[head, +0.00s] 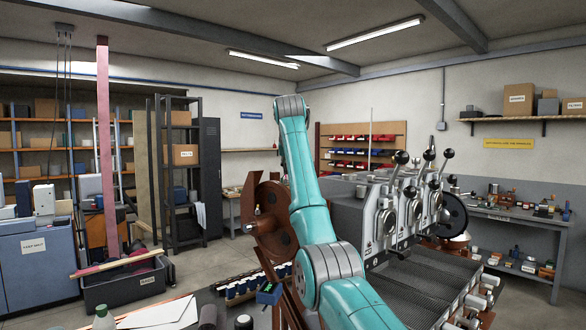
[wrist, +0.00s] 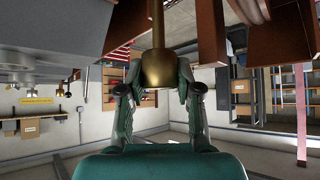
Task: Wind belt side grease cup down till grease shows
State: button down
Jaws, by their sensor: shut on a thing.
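The brass grease cup (wrist: 162,70) shows in the wrist view, a rounded cup on a thin stem that runs to the top edge of the picture. My gripper (wrist: 160,82) has its two dark green fingers on either side of the cup and is shut on it. Any grease at the stem is not visible. In the head view my teal arm rises in the middle, and the gripper and the cup are hidden behind it. A reddish-brown belt wheel (head: 272,228) stands just left of the arm.
The sample roaster (head: 390,215) with several black-knobbed levers stands right of my arm, a dark grated tray (head: 425,280) before it. A bench with small cups and a blue box (head: 269,294) is close in front. Open floor (head: 210,265) lies to the left.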

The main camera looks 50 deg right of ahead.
jog(key=c, duration=0.8)
grip_release()
jog(key=shift+o, duration=0.2)
jog(key=v, duration=1.2)
jog(key=shift+w, duration=0.1)
